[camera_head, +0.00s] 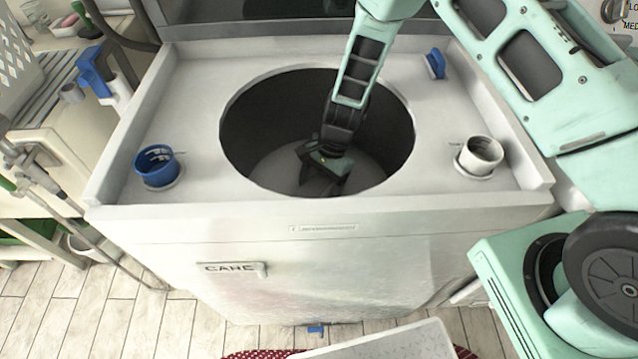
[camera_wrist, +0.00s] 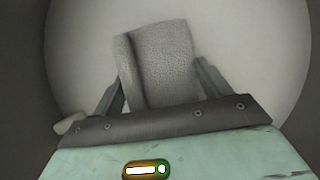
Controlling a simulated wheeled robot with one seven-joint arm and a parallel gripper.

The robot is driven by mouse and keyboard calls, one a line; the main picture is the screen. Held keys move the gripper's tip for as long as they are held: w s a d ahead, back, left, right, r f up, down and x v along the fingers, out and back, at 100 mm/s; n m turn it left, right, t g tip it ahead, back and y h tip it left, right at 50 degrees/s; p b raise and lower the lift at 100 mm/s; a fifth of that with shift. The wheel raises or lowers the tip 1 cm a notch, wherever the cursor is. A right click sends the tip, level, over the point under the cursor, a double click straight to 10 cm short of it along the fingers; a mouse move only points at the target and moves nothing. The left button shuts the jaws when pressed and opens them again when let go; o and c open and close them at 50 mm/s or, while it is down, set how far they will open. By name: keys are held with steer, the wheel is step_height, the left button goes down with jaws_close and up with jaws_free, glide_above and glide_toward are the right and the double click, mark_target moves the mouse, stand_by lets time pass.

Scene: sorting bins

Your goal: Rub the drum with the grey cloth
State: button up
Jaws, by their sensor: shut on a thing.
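The drum (camera_head: 240,125) is the dark, round, open well in the top of the white washing machine, with a pale grey floor (camera_wrist: 245,50). My gripper (camera_head: 322,182) reaches down inside the drum, below its rim. In the wrist view, my gripper (camera_wrist: 155,95) is shut on the grey cloth (camera_wrist: 160,62), a folded, textured piece between the two fingers. The cloth lies against the drum floor in that picture; whether it touches the floor I cannot tell. In the head view the cloth is hidden by my gripper and the shadow.
The machine's top (camera_head: 300,52) has raised edges around the opening. A cluttered counter (camera_head: 75,125) is on the left.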

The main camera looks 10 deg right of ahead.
mark_target(319, 183)
steer(key=shift+s+a, duration=0.1)
steer(key=shift+s, duration=0.6)
steer(key=shift+w, duration=0.1)
steer(key=shift+w+d+f, duration=0.1)
steer(key=shift+w+d, duration=0.05)
steer(key=shift+w, duration=0.55)
steer(key=shift+w+d, duration=0.15)
steer(key=shift+w, duration=0.55)
steer(key=shift+r+p, duration=2.35)
steer(key=shift+r, duration=0.7)
steer(key=shift+r+p, duration=1.25)
steer(key=shift+r, duration=0.3)
